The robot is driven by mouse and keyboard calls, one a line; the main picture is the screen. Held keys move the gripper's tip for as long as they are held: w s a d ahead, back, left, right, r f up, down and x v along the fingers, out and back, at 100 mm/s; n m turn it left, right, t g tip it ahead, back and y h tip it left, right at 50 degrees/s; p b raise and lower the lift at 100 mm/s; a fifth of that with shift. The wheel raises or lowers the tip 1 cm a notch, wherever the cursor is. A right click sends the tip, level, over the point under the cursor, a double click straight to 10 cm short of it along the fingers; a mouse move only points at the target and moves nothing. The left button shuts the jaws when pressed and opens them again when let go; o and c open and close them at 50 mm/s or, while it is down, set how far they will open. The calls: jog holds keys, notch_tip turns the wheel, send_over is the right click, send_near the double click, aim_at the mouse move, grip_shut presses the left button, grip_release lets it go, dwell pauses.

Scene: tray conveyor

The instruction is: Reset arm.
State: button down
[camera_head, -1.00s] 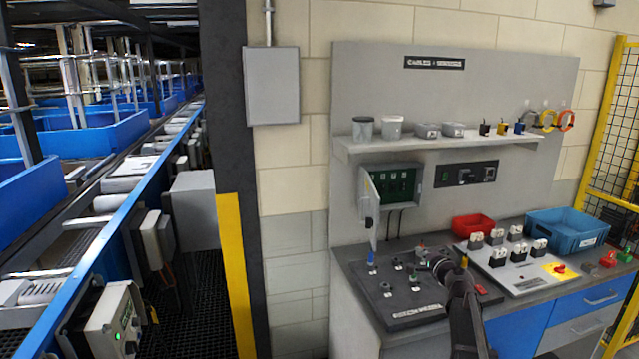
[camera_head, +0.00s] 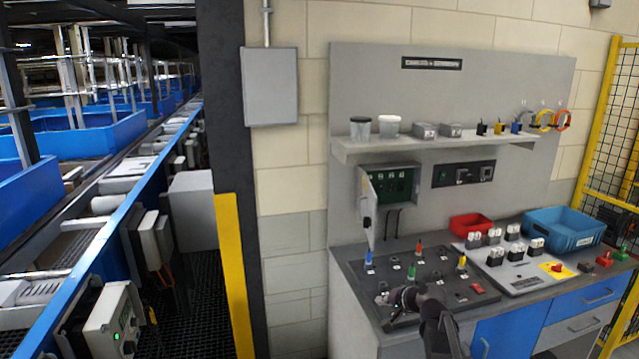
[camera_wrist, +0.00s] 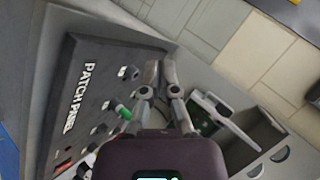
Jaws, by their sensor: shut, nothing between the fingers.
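My gripper (camera_head: 386,298) is over the front left part of the dark patch panel (camera_head: 440,270) in the head view. In the wrist view its two fingers (camera_wrist: 160,68) are close together with nothing between them. The panel, lettered PATCH PANEL, also shows in the wrist view (camera_wrist: 75,45). A blue plug (camera_head: 369,258), an orange plug (camera_head: 419,248), a green plug (camera_head: 411,272) and a yellow plug (camera_head: 462,262) stand on the panel. The green plug also shows beside the fingers in the wrist view (camera_wrist: 123,111). My arm hides part of the panel's front edge.
An open box door (camera_head: 372,205) stands behind the panel. To the right are a white board (camera_head: 515,275) with several switches, a red bin (camera_head: 472,224) and a blue bin (camera_head: 565,230). A shelf (camera_head: 440,143) hangs above. The conveyor (camera_head: 110,235) runs at the left.

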jog(key=s+f+n+g+h, duration=0.3)
jog(key=s+f+g, duration=0.1)
jog(key=s, duration=0.7)
jog(key=s+f+n+g+h, duration=0.3)
jog(key=s+g, duration=0.1)
jog(key=s, duration=0.7)
jog(key=shift+a+f+g, duration=0.3)
jog(key=shift+a+f, duration=0.05)
jog(key=shift+a, duration=0.1)
